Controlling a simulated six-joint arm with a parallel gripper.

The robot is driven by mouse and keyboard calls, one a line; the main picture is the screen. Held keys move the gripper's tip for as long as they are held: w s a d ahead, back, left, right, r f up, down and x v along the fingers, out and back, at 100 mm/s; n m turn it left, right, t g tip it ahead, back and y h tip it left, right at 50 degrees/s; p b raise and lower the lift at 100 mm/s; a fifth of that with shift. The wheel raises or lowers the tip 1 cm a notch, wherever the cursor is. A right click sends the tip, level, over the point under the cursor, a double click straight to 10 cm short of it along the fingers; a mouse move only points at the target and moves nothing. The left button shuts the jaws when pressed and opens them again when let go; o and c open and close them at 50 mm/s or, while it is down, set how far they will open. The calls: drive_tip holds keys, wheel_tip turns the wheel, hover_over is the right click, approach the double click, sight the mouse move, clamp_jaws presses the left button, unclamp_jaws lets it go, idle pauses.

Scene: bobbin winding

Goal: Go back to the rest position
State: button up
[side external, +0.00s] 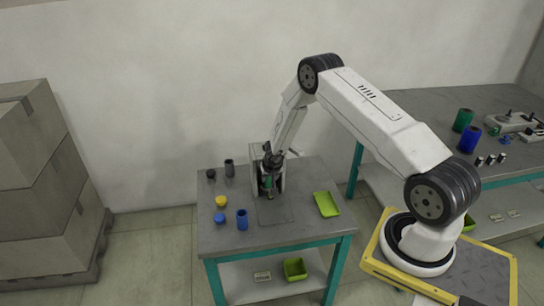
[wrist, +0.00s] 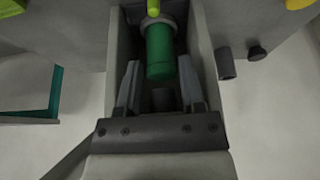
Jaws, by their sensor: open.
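My gripper (side external: 267,186) is at the grey winding machine (side external: 256,155) on the small table, pointing down into it. The green bobbin sits between the machine's two grey side walls (wrist: 203,50). Its lower end lies near the fingertips; I cannot tell whether they touch it. In the side view the bobbin is mostly hidden by my gripper and the machine.
On the small table (side external: 292,230) stand a blue cylinder (side external: 242,219), yellow cap (side external: 220,201), blue cap (side external: 219,217), dark cylinder (side external: 229,168) and black cap (side external: 211,174) at left. A green tray (side external: 326,204) lies at right. A second table (side external: 420,112) stands behind my arm.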

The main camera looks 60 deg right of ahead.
drive_tip(key=s+a+r+n+t+y, duration=0.1)
drive_tip(key=a+r+n+t+y, duration=0.3)
drive_tip(key=a+r, duration=1.2)
drive_tip(key=s+a+r+n+g, duration=0.2)
drive_tip(key=s+a+r, duration=0.2)
drive_tip(key=s, duration=0.5)
drive_tip(key=s+a+r+n+g, duration=0.2)
drive_tip(key=s+a+r, duration=0.2)
drive_tip(key=s, duration=0.6)
drive_tip(key=shift+s+r+n+g+h, duration=0.3)
drive_tip(key=shift+r+n+g+h, duration=0.1)
drive_tip(key=shift+c, duration=0.2)
drive_tip(key=shift+w, duration=0.1)
